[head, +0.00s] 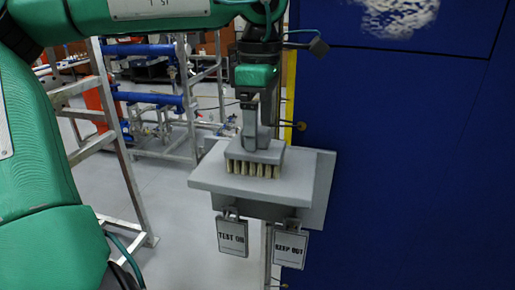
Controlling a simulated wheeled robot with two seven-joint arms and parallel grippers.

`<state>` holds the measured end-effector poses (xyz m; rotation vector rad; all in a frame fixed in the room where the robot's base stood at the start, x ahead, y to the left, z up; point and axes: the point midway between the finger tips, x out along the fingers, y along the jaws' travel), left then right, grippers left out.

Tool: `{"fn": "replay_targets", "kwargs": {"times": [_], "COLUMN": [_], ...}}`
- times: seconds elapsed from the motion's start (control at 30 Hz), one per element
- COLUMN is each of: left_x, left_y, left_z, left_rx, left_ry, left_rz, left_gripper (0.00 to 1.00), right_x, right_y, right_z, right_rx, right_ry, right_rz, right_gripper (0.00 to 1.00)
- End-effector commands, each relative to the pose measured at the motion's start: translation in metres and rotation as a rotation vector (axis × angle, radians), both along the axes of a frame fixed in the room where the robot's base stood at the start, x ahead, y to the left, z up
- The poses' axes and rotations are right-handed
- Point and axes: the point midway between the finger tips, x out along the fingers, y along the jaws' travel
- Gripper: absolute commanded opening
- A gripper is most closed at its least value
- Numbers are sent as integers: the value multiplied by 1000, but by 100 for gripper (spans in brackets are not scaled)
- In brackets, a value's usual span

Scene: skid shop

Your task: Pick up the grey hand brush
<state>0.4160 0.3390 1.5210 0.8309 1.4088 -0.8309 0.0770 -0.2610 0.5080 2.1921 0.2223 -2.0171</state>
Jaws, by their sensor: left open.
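The grey hand brush (268,153) sits on a small grey shelf (210,179), its tan bristles down on the shelf top. My left gripper (252,128) points down from above and is right at the brush's upright grip, with a finger in front of it. The gripper is open. From this view I cannot tell whether the fingers touch the brush. The far finger is mostly hidden. My right gripper is not in view.
Two hanging signs, "TEST ON" (232,238) and "KEEP OUT" (290,249), hang below the shelf's front edge. A blue wall panel (420,170) stands close on the right. A metal frame (112,130) and blue pipework (150,99) stand at left.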

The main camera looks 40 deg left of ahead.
Motion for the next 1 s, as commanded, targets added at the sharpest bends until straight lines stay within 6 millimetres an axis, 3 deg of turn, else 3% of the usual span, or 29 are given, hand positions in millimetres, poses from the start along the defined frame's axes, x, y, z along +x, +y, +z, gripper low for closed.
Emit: {"fn": "replay_targets", "kwargs": {"times": [0.3, 0.47, 0.7, 0.97, 1.0], "left_x": [-7, -7, -6, -6, -6], "left_y": [-1, -1, -1, -1, -1], "left_z": [-31, -47, -50, -50, -50], "left_rx": [-2, -2, -1, -1, -1], "left_ry": [5, 2, 0, 0, 0], "left_rz": [-2, 0, 1, 0, 0], "left_gripper": [86, 86, 86, 37, 36], "right_x": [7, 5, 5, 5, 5], "right_y": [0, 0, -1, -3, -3], "right_z": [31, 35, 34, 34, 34], "right_rx": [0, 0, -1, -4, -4], "right_ry": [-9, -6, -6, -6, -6], "right_rz": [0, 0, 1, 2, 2], "right_gripper": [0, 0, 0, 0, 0]}}
